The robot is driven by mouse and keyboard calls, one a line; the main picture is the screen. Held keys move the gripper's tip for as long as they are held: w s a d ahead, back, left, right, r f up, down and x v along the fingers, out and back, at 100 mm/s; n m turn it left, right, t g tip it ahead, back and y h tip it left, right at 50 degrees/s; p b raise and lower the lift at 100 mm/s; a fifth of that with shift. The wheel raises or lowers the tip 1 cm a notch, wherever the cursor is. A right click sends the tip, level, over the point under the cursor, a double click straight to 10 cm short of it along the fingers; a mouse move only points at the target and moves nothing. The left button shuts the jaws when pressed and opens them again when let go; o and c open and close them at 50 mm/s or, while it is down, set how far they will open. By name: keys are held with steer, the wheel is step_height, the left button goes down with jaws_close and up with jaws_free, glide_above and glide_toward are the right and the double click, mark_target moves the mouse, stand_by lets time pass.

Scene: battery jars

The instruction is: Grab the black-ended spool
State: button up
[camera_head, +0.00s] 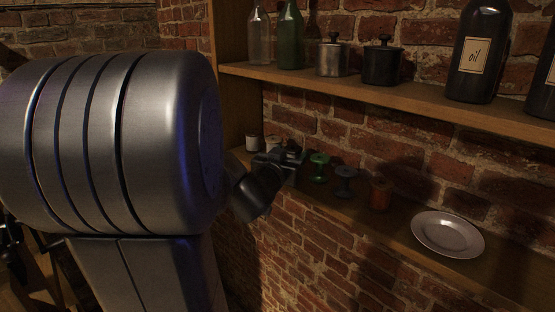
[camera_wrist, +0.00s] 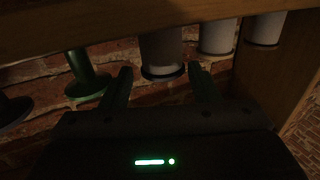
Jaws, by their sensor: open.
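In the wrist view a grey-brown cylindrical spool with a black end (camera_wrist: 162,48) lies between and just beyond the fingertips of my gripper (camera_wrist: 159,71). The gripper is open, and I cannot tell whether a finger touches the spool. Two paler black-ended cylinders are to the right of it, a nearer one (camera_wrist: 217,36) and a farther one (camera_wrist: 265,28). In the head view my gripper (camera_head: 291,155) is at the lower shelf, right of a pale cylinder (camera_head: 252,143). There the spool between the fingers cannot be made out, as the gripper covers that spot.
A green spool (camera_head: 319,168), a dark spool (camera_head: 345,181), an orange-brown jar (camera_head: 380,194) and a plate (camera_head: 447,234) stand along the lower shelf. The green spool (camera_wrist: 86,75) is close left of a finger in the wrist view. The upper shelf (camera_head: 400,92) holds bottles and pots above.

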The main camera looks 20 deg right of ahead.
mark_target(292, 150)
steer(key=shift+p+x, duration=0.3)
steer(key=shift+x, duration=2.3)
steer(key=shift+w+a+r, duration=0.1)
steer(key=shift+a+r, duration=0.05)
steer(key=c, duration=0.7)
